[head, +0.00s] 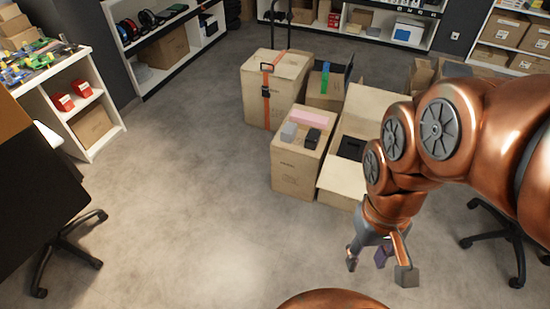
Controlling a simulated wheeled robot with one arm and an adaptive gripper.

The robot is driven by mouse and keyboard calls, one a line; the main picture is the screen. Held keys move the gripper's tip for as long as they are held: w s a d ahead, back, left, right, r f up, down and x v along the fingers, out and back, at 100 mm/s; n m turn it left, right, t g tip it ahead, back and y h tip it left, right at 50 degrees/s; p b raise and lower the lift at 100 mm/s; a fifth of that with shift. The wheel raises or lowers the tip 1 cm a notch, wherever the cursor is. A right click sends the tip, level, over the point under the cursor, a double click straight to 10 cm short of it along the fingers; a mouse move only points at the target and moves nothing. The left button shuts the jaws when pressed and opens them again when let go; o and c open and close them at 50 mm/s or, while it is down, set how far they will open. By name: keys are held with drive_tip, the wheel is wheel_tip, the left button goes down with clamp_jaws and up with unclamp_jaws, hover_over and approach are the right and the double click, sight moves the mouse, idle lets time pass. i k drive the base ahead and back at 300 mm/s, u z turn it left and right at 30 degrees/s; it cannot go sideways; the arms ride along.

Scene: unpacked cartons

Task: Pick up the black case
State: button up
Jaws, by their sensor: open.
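A small black case (312,138) lies on top of a closed carton (293,170) near the middle of the head view. It sits just right of a small grey item (289,132) and in front of a flat pink item (310,117). A dark item (351,149) also shows inside the open carton (340,184) to the right; my arm covers part of that carton. My gripper (379,266) is open and empty, pointing down over the floor, in front of the cartons and apart from them.
A taller carton (262,88) with an orange strap stands behind left, near another carton (325,92) with a blue-green item on top. Office chairs stand at left (62,240) and right (492,225). Shelves line the back and left. The floor at centre left is clear.

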sight(312, 139)
drive_tip(key=u, duration=1.35)
drive_tip(key=i, duration=1.8)
drive_tip(key=z, duration=0.45)
drive_tip(key=i, duration=0.85)
drive_tip(key=z, duration=1.3)
drive_tip(key=i, duration=0.45)
drive_tip(key=z, duration=0.45)
